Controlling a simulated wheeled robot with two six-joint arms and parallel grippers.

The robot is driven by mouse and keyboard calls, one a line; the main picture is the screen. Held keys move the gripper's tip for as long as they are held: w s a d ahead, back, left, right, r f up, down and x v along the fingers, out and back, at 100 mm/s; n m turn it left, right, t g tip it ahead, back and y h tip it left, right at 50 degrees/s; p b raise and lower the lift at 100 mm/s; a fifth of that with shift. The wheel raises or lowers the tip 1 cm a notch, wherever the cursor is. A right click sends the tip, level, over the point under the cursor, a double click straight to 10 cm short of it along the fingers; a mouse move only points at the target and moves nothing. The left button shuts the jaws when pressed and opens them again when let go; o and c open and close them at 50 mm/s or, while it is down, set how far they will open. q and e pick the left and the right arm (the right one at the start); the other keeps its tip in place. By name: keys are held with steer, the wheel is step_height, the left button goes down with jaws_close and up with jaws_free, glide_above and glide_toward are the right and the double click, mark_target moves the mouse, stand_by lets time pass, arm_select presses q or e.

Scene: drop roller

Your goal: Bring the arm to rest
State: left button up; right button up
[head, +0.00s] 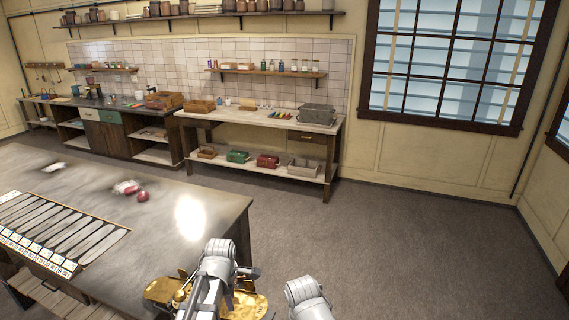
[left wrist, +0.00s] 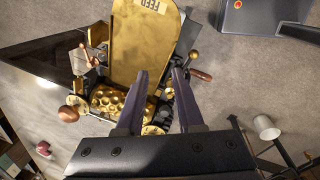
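The brass machine (head: 163,291) stands at the near edge of the table, partly covered by my arm in the head view. In the left wrist view its tall brass plate marked FEED (left wrist: 147,40) and its dimpled brass part show beyond my fingers. My left gripper (left wrist: 161,78) has its two dark fingers apart, with no held object visible between them. In the head view my left arm reaches over the machine, and its fingers are hard to make out. A white link at the bottom centre is part of my own arm. My right gripper is not in view.
The table (head: 165,237) carries a slotted board (head: 62,230) and a red ball (head: 143,196). A white cup (left wrist: 266,127) shows at right in the left wrist view. A workbench (head: 262,121) with bins stands at the back wall. The floor at right is clear.

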arm_select(q)
steer(key=s+d+f+m+g+b, duration=0.1)
steer(key=s+d+f+m+b, duration=0.4)
steer(key=m, duration=0.6)
steer(key=s+d+f+m+g+y+b, duration=0.1)
steer(key=s+d+f+m+b, duration=0.3)
steer(key=s+f+m+b, duration=0.6)
step_height(320, 180, down, 2)
steer(key=shift+s+d+m+b, duration=0.2)
steer(key=shift+d+m+b, duration=0.2)
steer(key=shift+m+b, duration=0.45)
